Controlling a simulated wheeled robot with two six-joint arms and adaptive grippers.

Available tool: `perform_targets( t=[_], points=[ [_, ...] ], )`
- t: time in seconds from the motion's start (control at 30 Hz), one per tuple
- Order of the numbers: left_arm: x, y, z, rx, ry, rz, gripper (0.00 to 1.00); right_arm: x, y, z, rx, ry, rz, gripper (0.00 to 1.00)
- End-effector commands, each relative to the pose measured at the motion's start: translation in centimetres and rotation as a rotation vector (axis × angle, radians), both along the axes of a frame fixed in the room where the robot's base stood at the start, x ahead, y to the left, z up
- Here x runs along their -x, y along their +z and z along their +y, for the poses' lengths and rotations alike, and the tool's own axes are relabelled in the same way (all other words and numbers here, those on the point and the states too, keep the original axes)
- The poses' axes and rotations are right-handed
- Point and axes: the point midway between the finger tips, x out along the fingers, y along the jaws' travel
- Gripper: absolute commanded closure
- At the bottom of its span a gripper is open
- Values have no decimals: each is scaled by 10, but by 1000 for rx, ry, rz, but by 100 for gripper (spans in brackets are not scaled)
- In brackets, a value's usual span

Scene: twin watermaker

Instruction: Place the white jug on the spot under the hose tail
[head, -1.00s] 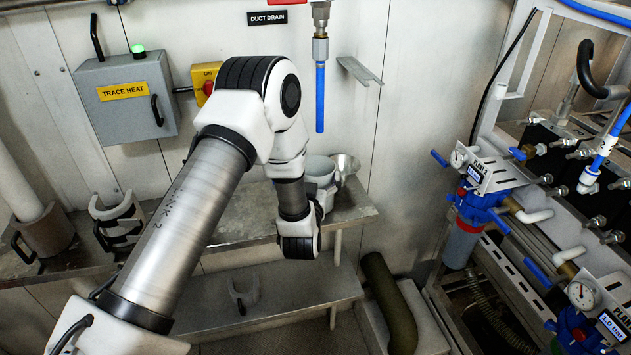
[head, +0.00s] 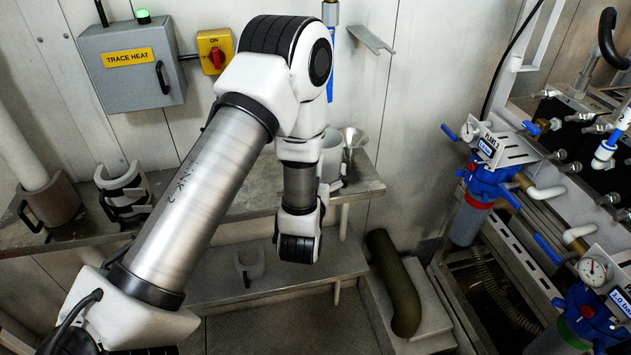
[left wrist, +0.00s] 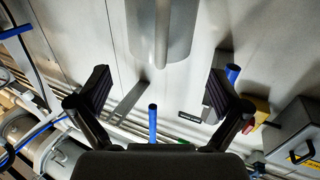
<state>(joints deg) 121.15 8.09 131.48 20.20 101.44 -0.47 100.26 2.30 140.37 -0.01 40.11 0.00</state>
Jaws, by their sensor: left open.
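The white jug (head: 331,158) stands on the metal shelf (head: 250,197) by the wall, partly hidden behind my left arm. The hose tail (head: 332,82) hangs on the wall above, mostly hidden by the same arm. My left gripper's wrist hangs in front of the shelf in the head view, and its fingers are hidden there. In the left wrist view the left gripper (left wrist: 158,88) is open with nothing between its fingers. A pale rounded shape (left wrist: 160,30) is at the top of that view; I cannot tell what it is. The right gripper is out of view.
A metal funnel-like cup (head: 354,142) stands right beside the jug. The grey trace heat box (head: 130,62) is on the wall. Blue filter units (head: 490,185) and pipes fill the right side.

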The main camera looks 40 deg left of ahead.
Motion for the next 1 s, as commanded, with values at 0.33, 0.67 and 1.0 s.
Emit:
perform_targets(
  t=[0.33,0.67,1.0],
  points=[
    [44,-27,-24,32,-19,92,0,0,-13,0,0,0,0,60],
    [211,-267,-96,339,-254,1181,0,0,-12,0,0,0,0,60],
    [298,-296,-116,405,-342,1535,0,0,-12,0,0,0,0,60]
  ],
)
